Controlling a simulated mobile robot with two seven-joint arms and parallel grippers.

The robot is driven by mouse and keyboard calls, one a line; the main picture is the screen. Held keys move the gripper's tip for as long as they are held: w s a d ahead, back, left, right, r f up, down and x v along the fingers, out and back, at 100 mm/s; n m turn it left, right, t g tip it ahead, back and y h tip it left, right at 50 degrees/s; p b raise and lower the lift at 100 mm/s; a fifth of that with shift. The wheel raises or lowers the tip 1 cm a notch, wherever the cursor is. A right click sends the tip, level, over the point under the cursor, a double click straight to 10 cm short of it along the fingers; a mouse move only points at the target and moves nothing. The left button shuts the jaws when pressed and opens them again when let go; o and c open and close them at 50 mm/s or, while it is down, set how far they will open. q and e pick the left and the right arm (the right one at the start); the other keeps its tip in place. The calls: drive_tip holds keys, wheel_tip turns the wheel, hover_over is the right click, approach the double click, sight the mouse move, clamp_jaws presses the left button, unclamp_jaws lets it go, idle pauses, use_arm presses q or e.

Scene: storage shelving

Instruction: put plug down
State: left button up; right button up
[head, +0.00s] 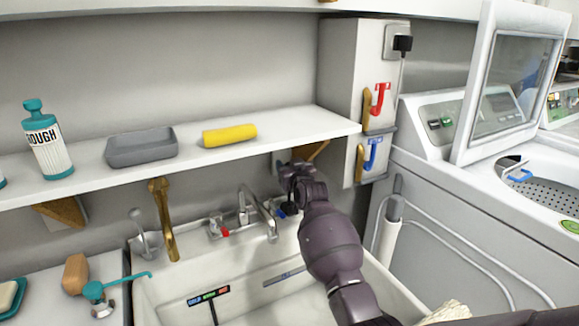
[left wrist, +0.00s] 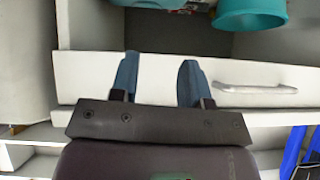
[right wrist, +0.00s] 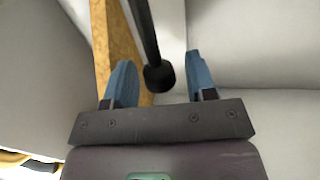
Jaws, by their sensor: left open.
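A black plug-like piece (right wrist: 159,78) with a thin black stem or cord shows between the fingers of my right gripper (right wrist: 161,66) in the right wrist view. The fingers stand apart, with a gap on each side of it. In the head view my right gripper (head: 292,178) is under the shelf, above the back of the sink. Another black plug (head: 403,43) sits in the wall outlet, its cord hanging down. My left gripper (left wrist: 158,75) is open and empty, in front of a white drawer; it is not in the head view.
The white shelf (head: 300,120) holds a bottle (head: 48,145), a grey tray (head: 142,147) and a yellow roll (head: 229,135). A wooden bracket (right wrist: 122,45) is beside my right fingers. A washer (head: 440,170) stands right.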

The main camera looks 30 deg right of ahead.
use_arm(q)
drive_tip(key=shift+d, duration=0.1)
use_arm(e)
drive_tip(key=shift+r, duration=0.1)
drive_tip(key=shift+s+r, duration=0.15)
use_arm(q)
wheel_tip(320, 180, up, 6)
drive_tip(key=p, duration=0.7)
drive_tip(key=shift+w+t, duration=0.3)
drive_tip(key=shift+t, duration=0.1)
use_arm(e)
drive_tip(key=v, duration=1.1)
drive_tip(key=shift+s+a, duration=0.1)
drive_tip(key=shift+s, duration=0.2)
use_arm(q)
drive_tip(key=shift+r, duration=0.1)
drive_tip(key=shift+s, duration=0.1)
